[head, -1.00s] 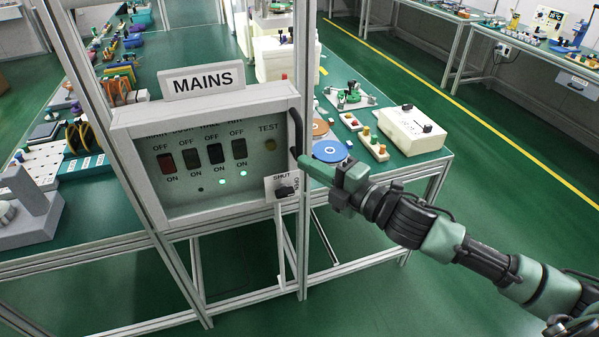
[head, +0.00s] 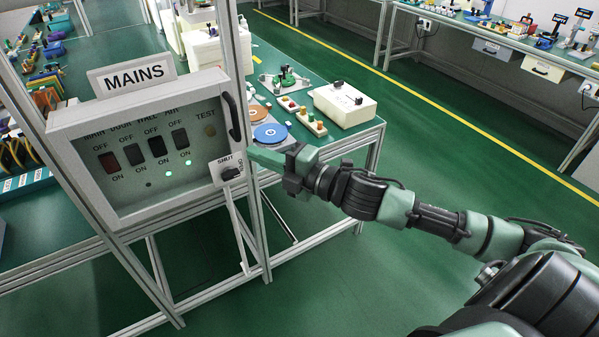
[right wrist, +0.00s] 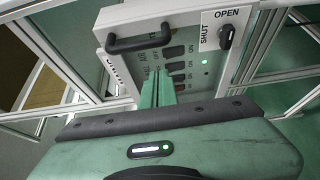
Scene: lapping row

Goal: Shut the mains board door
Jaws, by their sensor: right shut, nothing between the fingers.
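The mains board (head: 150,145) is a pale grey box under a MAINS sign (head: 133,76). Its door has a window showing several switches, a dark handle (head: 231,116) at the right edge and a black latch knob (head: 231,173) on a SHUT/OPEN plate. The knob seems to lie towards OPEN. The door looks close to the box; I cannot tell if a small gap remains. My right gripper (head: 255,156) is shut and empty, just right of the door's edge, below the handle. In the right wrist view its fingers (right wrist: 158,92) appear before the door, below the handle (right wrist: 139,39). My left gripper is out of view.
Aluminium posts (head: 238,50) frame the board. A green bench (head: 350,142) behind carries a white box (head: 345,103), a blue disc (head: 270,133) and small parts. The green floor (head: 440,180) to the right is clear, with a yellow line.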

